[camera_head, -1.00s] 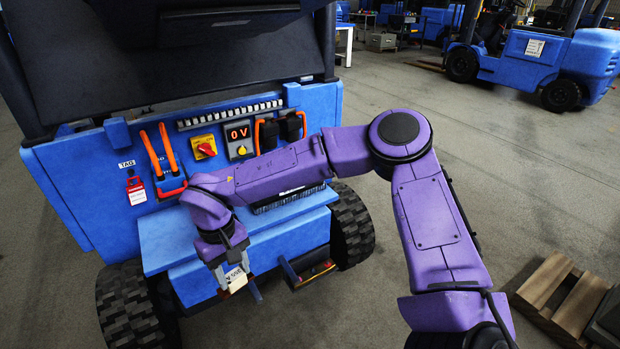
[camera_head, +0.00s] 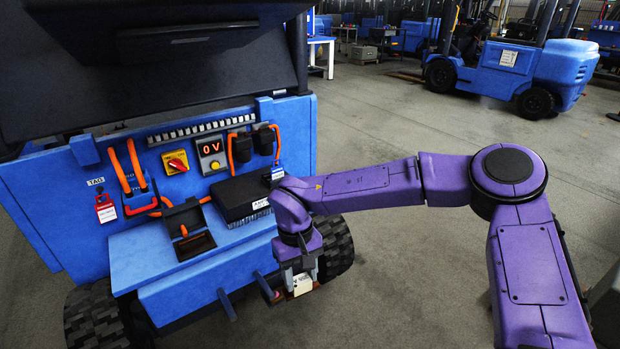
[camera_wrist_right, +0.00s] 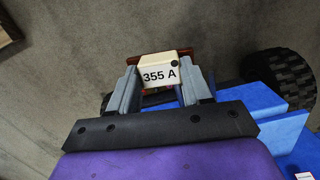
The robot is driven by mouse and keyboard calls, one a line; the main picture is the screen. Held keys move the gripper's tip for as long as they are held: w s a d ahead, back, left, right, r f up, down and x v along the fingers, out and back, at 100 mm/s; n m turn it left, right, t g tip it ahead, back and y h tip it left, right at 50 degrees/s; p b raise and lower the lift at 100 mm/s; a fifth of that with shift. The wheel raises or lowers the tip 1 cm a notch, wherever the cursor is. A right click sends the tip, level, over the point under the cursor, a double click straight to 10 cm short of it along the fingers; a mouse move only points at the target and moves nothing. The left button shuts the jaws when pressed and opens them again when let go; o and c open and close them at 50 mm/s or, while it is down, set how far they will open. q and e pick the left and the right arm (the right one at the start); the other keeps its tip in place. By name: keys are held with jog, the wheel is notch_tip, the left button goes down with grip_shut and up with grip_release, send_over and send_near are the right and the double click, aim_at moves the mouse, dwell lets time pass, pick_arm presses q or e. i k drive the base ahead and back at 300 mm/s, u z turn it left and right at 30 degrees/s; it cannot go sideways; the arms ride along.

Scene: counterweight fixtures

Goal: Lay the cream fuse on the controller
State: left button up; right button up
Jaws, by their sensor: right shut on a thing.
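The cream fuse (camera_wrist_right: 160,74), marked "355 A", has brownish metal at its ends. My right gripper (camera_wrist_right: 165,82) is shut on it, with a finger on either side. In the head view the fuse (camera_head: 302,285) hangs below my right gripper (camera_head: 300,274), low in front of the truck's right wheel. The controller (camera_head: 240,196), which I take to be the black box with fins below its front edge, sits on the blue ledge, up and left of the gripper. The fuse is apart from it. My left gripper is not in view.
An open black holder (camera_head: 187,222) stands left of the controller. A red tag (camera_head: 105,208) hangs at left. Black tyres flank the ledge. Open floor lies right; a blue forklift (camera_head: 520,70) stands far back.

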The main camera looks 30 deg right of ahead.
aim_at(239, 194)
jog(key=z, duration=0.4)
jog(key=i, duration=1.3)
jog(key=u, duration=0.6)
